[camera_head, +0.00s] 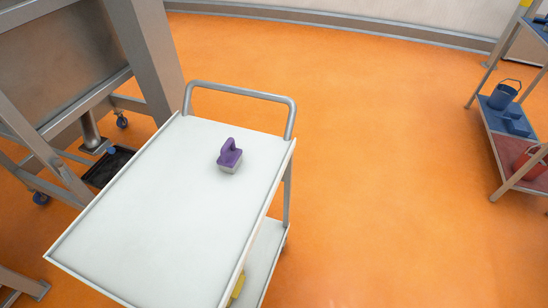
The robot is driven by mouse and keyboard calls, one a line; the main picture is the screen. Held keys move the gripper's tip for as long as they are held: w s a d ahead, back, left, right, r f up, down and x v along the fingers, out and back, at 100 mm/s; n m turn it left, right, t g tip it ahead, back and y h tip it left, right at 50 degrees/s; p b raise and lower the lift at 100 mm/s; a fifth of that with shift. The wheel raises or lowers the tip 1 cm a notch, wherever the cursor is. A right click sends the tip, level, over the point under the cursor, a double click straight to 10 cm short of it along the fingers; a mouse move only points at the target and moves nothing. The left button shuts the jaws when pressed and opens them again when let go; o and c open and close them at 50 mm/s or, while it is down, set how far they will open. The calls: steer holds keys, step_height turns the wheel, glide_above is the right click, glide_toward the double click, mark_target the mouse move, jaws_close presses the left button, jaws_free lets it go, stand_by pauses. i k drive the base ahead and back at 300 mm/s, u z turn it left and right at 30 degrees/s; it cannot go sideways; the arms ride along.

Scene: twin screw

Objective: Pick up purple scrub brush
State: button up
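The purple scrub brush (230,156) sits on the top shelf of a white cart (150,215). Its purple handle is on top and its pale bristles face down onto the shelf. It stands toward the far end of the shelf, near the grey push handle (240,91), with bare shelf around it. My gripper is not in view, so its state does not show.
A yellow item (238,285) lies on the cart's lower shelf. A grey metal frame (150,60) stands close on the left. A rack at the right holds a blue bucket (503,95) and a red bucket (532,162). The orange floor (380,180) between is clear.

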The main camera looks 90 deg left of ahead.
mark_target(231, 158)
steer(key=i, duration=2.2)
steer(key=u, duration=4.65)
steer(key=i, duration=1.05)
steer(key=u, duration=0.1)
